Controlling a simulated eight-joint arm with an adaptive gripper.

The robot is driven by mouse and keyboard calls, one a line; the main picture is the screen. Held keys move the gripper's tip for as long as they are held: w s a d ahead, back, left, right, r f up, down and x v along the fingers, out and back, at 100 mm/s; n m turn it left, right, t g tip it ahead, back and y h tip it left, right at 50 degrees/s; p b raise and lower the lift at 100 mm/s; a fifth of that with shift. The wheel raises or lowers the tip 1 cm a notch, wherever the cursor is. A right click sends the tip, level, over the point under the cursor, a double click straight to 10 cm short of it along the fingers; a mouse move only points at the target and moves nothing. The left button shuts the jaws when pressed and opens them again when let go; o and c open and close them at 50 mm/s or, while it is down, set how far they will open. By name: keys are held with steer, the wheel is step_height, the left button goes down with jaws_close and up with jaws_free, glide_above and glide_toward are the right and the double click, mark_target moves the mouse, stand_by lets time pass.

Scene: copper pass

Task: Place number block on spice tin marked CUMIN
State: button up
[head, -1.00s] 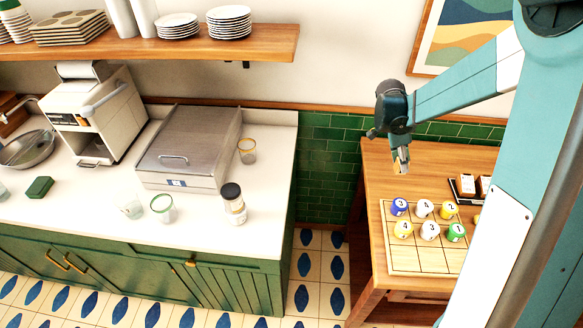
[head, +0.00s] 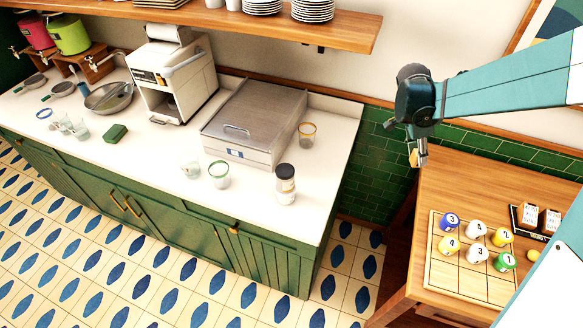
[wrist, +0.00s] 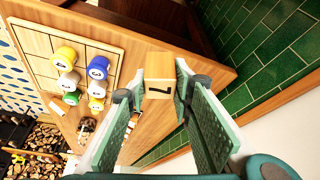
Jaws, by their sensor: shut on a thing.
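My gripper (head: 418,155) is shut on a wooden number block (wrist: 161,76) with a dark digit, seemingly a 1, on its face. In the wrist view the block sits between the two fingertips (wrist: 160,90). In the head view the gripper hangs above the back left corner of the wooden table, and the block shows small and pale (head: 413,158). A jar with a dark lid (head: 286,184) stands at the counter's front right; its label is too small to read. I cannot make out a tin marked CUMIN.
The wooden table (head: 465,178) holds a grid board (head: 448,272) with several numbered pieces and a black tray (head: 518,224). The white counter (head: 150,165) carries a steel box (head: 252,115), glasses (head: 219,174), a green sponge (head: 115,133) and a white machine (head: 170,75). A shelf (head: 340,30) hangs above.

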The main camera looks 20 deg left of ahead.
steer(key=s+a+r+n+t+y+p, duration=0.15)
steer(key=s+a+r, duration=0.25)
steer(key=a, duration=0.7)
steer(key=s+a+r+n+h+p, duration=0.1)
steer(key=s+a+r+n, duration=0.2)
steer(key=a, duration=0.7)
step_height(320, 180, up, 8)
steer(key=n+t+y+p, duration=0.1)
steer(key=n+y+p, duration=0.1)
steer(key=n, duration=0.3)
glide_above(289, 166)
steer(key=s, duration=0.2)
steer(key=shift+w+a+f, duration=0.15)
steer(key=shift+a, duration=0.25)
steer(key=shift+f, duration=2.9)
steer(key=shift+f, duration=0.1)
steer(key=shift+f, duration=2)
steer(key=shift+f, duration=0.15)
